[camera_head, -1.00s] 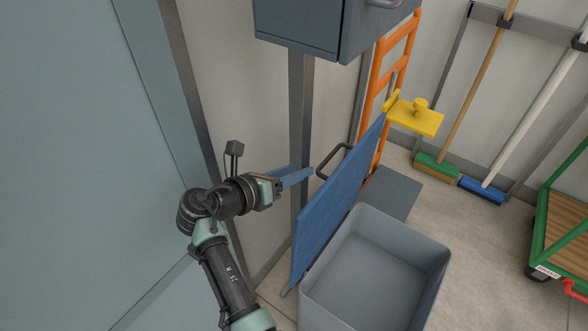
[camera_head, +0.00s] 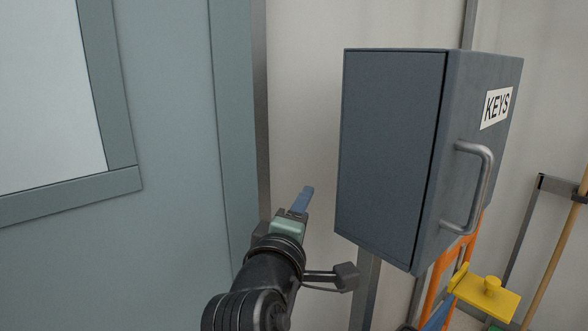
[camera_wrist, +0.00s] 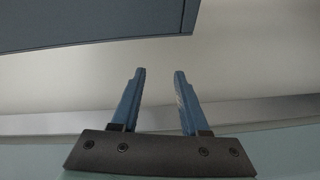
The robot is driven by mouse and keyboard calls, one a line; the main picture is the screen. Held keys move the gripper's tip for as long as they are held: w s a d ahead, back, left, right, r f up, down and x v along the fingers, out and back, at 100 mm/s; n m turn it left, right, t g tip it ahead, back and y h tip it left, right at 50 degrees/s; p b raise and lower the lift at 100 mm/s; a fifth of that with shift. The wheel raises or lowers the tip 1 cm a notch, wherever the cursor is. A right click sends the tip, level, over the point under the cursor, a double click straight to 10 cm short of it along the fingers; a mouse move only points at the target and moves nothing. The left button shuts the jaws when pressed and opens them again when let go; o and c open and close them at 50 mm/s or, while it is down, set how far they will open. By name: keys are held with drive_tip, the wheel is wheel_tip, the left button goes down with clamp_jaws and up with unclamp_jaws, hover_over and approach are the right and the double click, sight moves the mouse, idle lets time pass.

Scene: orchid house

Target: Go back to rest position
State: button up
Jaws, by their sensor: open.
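My gripper (camera_head: 303,200) is raised in front of the pale wall, just left of the grey key cabinet, with its blue fingers pointing up and away. In the wrist view the two blue fingers of my gripper (camera_wrist: 158,75) stand apart with nothing between them. The fingers touch nothing that I can see. In the head view one finger largely hides the other.
The grey key cabinet (camera_head: 390,150) has a "KEYS" label and a metal handle (camera_head: 482,185); its underside shows in the wrist view (camera_wrist: 90,25). A blue-grey door (camera_head: 170,130) fills the left. An orange ladder-like frame (camera_head: 440,275) and a yellow piece (camera_head: 487,297) stand below right.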

drive_tip(key=s+r+m+t+y+p, duration=0.1)
drive_tip(key=s+r+m+t, duration=0.4)
drive_tip(key=s+r, duration=0.6)
drive_tip(key=s+a+r+m+t+y+p, duration=0.1)
drive_tip(key=s+r+m+t, duration=0.4)
drive_tip(key=r, duration=1.3)
drive_tip(key=s+m+y+p, duration=0.1)
drive_tip(key=s+m+y, duration=0.1)
drive_tip(key=s, duration=0.4)
drive_tip(key=shift+a+r+m, duration=0.3)
drive_tip(key=shift+m, duration=0.4)
drive_tip(key=shift+a, duration=0.1)
